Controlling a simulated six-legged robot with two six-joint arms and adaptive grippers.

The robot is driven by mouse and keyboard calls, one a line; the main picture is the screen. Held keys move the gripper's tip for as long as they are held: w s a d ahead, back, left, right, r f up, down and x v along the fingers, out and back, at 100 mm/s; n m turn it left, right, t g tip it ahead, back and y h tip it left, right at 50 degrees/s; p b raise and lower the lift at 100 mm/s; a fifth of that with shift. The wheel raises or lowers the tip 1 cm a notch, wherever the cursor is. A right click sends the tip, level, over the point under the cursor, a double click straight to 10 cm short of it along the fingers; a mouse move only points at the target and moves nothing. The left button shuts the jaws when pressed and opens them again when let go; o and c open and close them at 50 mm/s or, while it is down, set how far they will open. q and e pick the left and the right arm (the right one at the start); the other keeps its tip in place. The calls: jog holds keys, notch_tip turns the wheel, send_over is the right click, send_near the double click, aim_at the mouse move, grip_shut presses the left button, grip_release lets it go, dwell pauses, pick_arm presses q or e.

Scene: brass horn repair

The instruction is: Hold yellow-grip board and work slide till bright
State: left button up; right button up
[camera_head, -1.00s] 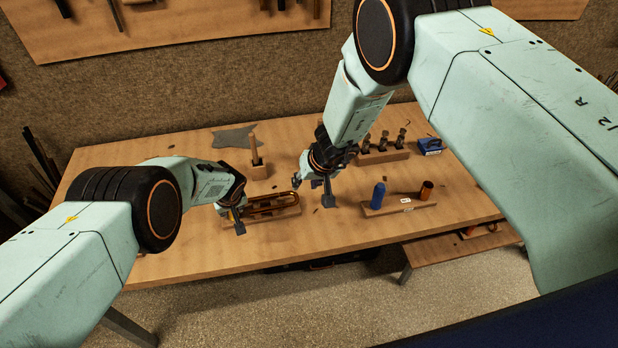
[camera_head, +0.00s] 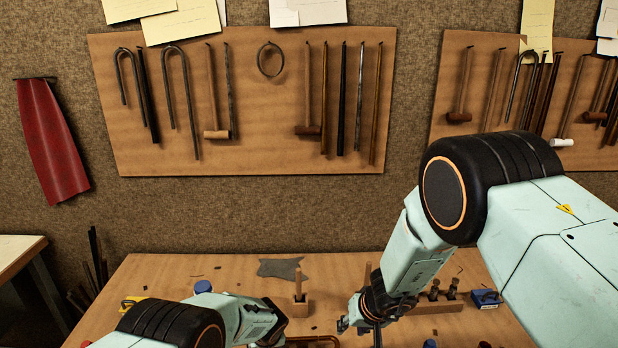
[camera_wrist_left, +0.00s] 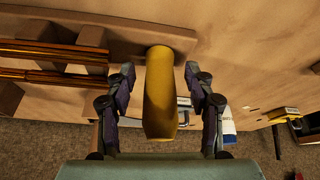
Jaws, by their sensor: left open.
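In the left wrist view a yellow grip (camera_wrist_left: 160,95) sticks out from the edge of a wooden board (camera_wrist_left: 130,28). Brass slide tubes (camera_wrist_left: 45,62) lie on the board at the left. My left gripper (camera_wrist_left: 160,76) is open, one finger on each side of the yellow grip, with gaps between fingers and grip. In the head view the curved end of the brass slide (camera_head: 313,340) just shows at the bottom edge; the yellow grip is out of sight there. My right gripper (camera_head: 362,328) is open and seems empty to the right of the slide; its tips are partly cut off.
On the bench, a wooden block with an upright handle (camera_head: 300,306) and a grey cloth-like piece (camera_head: 280,268) lie behind the slide. A blue box (camera_head: 487,298) stands at the right. Tools hang on the wall panel (camera_head: 270,120).

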pick_arm(q)
jog(key=shift+r, duration=0.1)
